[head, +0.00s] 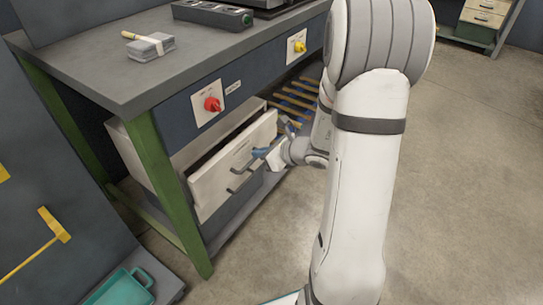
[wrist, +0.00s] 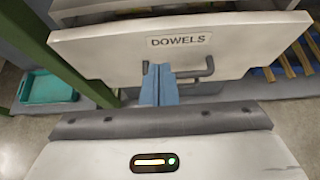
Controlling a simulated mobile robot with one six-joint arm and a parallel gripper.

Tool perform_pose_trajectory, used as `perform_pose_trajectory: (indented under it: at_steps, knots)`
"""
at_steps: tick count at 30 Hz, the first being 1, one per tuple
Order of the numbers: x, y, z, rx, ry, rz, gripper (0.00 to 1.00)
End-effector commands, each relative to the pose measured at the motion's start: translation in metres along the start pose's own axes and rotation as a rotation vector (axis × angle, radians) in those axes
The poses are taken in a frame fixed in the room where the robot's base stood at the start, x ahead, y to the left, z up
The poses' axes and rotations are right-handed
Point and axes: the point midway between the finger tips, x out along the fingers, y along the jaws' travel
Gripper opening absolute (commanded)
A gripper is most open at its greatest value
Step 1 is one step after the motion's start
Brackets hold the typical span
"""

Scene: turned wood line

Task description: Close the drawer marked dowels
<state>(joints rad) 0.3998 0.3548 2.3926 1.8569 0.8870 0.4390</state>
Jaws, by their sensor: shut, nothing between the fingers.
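The drawer marked dowels (head: 235,160) is white with a dark bar handle and stands pulled out below the workbench. Its front with the label "DOWELS" (wrist: 178,41) fills the upper part of the wrist view. The handle (wrist: 192,72) crosses the lower middle of that front. My gripper (head: 262,153) is at the drawer front, by the handle. In the wrist view its blue fingers (wrist: 158,82) are together and empty, overlapping the handle's left part. I cannot tell whether they touch the drawer.
The workbench (head: 100,65) has green legs, a red knob (head: 212,104) and a yellow knob (head: 299,47). Wooden dowels (head: 297,92) lie on a shelf right of the drawer. A teal tray (head: 120,288) sits at the lower left. The floor at right is clear.

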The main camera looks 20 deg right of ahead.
Motion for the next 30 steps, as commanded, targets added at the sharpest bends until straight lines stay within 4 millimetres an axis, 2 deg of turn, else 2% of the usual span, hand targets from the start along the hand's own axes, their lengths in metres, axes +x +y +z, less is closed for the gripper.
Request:
perform_pose_trajectory:
  at_steps: [1, 3, 10, 15, 30]
  knots:
    - [0.015, 0.001, -0.004, -0.002, 0.0, 0.004, 0.0]
    - [0.029, 0.001, -0.004, -0.001, 0.001, 0.003, 0.0]
    - [0.058, 0.0, 0.013, -0.002, -0.001, 0.0, 0.0]
    - [0.066, -0.001, 0.019, 0.0, 0.001, -0.001, 0.0]
    - [0.069, -0.007, 0.021, 0.005, 0.001, -0.011, 0.0]
